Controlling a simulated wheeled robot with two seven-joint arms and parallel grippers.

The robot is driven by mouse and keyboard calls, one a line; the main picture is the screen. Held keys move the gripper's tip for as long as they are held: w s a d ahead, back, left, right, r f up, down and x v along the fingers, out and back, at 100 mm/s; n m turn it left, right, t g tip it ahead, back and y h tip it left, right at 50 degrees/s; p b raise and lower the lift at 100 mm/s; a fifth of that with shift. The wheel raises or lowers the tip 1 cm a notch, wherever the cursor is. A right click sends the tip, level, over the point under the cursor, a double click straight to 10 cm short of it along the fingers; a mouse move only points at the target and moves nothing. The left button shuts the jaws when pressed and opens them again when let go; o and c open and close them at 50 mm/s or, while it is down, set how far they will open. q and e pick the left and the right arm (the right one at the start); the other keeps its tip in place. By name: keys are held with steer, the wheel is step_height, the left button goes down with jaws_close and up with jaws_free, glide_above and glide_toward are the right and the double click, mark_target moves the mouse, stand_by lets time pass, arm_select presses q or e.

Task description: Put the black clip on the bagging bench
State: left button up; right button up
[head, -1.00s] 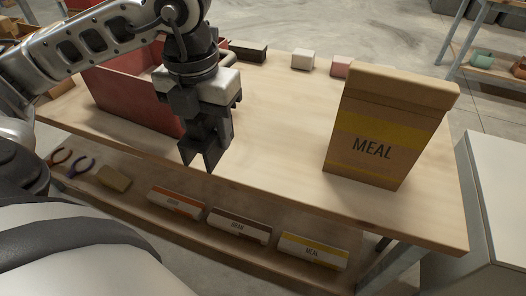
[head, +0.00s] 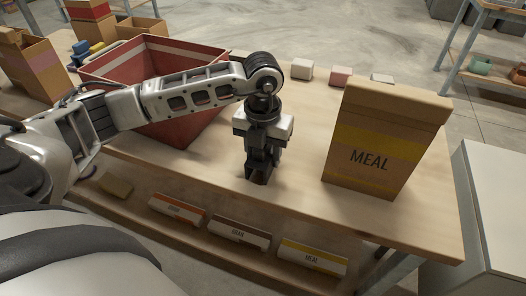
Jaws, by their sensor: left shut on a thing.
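My left gripper (head: 258,168) is in the middle of the head view, pointing down just above or at the top of the wooden bench (head: 303,135). It is shut on a small dark thing, which looks like the black clip (head: 258,176). The clip is hard to separate from the dark fingers. I cannot tell whether it touches the bench top. The gripper is left of the tan MEAL box (head: 368,150) and right of the red bin (head: 185,135). My right gripper is not in view.
A white block (head: 302,70), a pink block (head: 340,76) and a pale block (head: 381,79) lie along the far edge. Labelled orange, brown and yellow boxes sit on the lower shelf (head: 200,240). The bench between gripper and MEAL box is clear.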

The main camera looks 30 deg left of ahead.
arm_select(q)
steer(key=shift+f, duration=0.25)
steer(key=shift+f, duration=0.15)
steer(key=o, duration=1)
step_height(320, 180, up, 12)
steer(key=shift+r, duration=0.2)
